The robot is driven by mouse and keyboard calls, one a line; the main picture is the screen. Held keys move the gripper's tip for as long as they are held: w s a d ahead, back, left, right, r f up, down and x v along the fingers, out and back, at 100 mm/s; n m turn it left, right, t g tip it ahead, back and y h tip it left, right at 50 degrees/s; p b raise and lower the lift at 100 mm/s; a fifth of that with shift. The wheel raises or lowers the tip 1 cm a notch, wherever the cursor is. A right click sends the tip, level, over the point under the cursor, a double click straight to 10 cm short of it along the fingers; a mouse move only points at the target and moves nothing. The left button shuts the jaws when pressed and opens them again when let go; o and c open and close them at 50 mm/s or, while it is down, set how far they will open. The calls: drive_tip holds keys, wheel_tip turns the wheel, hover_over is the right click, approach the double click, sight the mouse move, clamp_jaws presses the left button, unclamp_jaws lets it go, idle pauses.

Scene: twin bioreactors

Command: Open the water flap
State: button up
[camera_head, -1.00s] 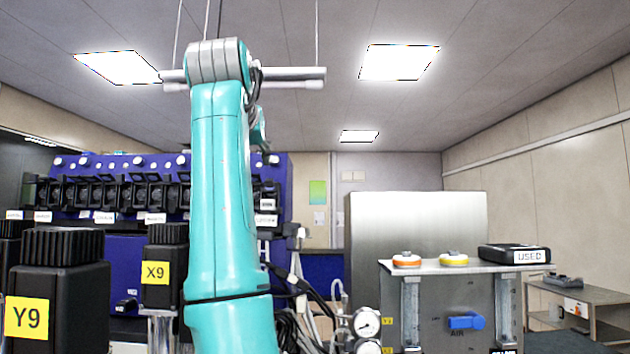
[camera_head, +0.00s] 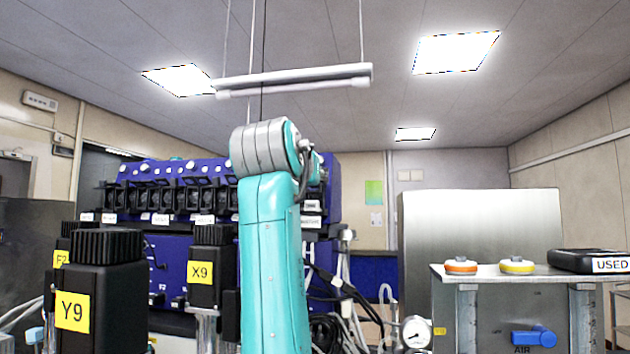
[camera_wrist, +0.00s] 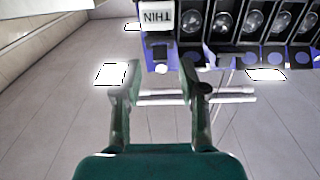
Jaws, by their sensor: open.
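No flap marked water can be made out in either view. My arm rises through the middle of the head view, and its end is not visible there. In the wrist view my gripper (camera_wrist: 157,75) is open, with its two green fingers apart and nothing between them. That view is upside down, with the ceiling behind the fingers. Past the fingertips is a dark machine (camera_wrist: 245,22) with round windows and an upside-down label "THIN". In the head view a blue handle (camera_head: 534,336) marked "AIR" sits on a steel panel at the lower right.
Black-capped bottles marked Y9 (camera_head: 105,300) and X9 (camera_head: 206,262) stand at left. A blue machine (camera_head: 180,275) is behind my arm. A gauge (camera_head: 416,332), two round pucks and a black "USED" box (camera_head: 590,262) are at right. A lamp bar (camera_head: 295,78) hangs above my arm.

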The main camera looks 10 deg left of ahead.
drive_tip(key=shift+w, duration=2)
clamp_jaws()
drive_tip(key=shift+r+g, duration=0.3)
drive_tip(key=shift+g, duration=0.7)
drive_tip(key=shift+w+d+r+g, duration=0.1)
drive_tip(key=shift+w+g, duration=0.05)
drive_tip(key=shift+g, duration=0.75)
drive_tip(key=shift+w+r+g, duration=0.1)
drive_tip(key=shift+g, duration=1.1)
